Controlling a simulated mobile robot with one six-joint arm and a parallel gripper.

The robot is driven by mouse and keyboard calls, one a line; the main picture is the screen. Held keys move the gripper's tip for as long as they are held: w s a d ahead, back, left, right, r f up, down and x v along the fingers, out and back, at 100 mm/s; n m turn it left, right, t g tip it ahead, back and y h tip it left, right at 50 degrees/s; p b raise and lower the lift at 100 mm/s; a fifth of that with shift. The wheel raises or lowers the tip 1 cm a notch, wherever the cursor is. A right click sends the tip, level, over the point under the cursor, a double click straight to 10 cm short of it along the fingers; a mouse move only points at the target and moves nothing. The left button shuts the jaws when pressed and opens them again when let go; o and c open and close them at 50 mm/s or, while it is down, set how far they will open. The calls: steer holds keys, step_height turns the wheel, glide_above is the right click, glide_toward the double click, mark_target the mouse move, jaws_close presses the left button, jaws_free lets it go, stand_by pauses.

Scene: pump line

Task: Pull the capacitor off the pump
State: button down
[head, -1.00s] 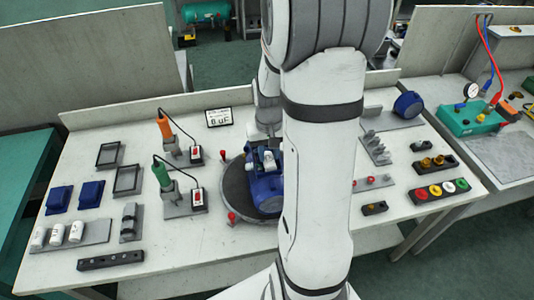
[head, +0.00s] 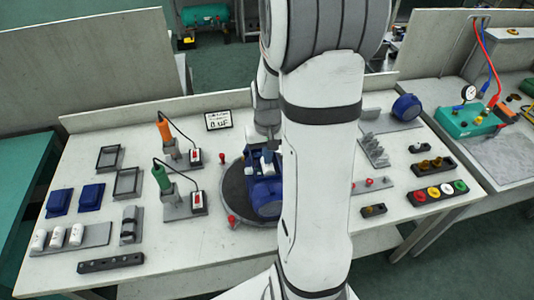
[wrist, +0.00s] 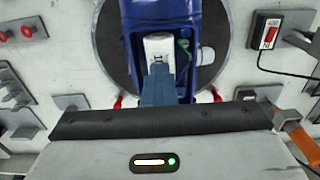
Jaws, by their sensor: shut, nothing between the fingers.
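The blue pump (head: 265,190) sits on a dark round turntable (head: 233,190) in the middle of the bench, partly hidden by my arm. In the wrist view the pump (wrist: 183,8) has an open blue box on it. A white capacitor (wrist: 158,44) lies in that box. My gripper (wrist: 158,72) is shut and empty, its fingertips at the capacitor's near end. I cannot tell whether they touch it. In the head view my gripper (head: 270,140) is above the pump, mostly behind my arm.
Blue covers (head: 92,193) and empty dark trays (head: 128,182) lie nearby. Two corded screwdrivers (head: 162,172) stand left of the turntable. Colored buttons (head: 440,190) are at the right.

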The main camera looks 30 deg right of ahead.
steer(key=shift+w+r+p, duration=0.1)
steer(key=shift+r+p, duration=0.95)
steer(key=shift+r, duration=0.7)
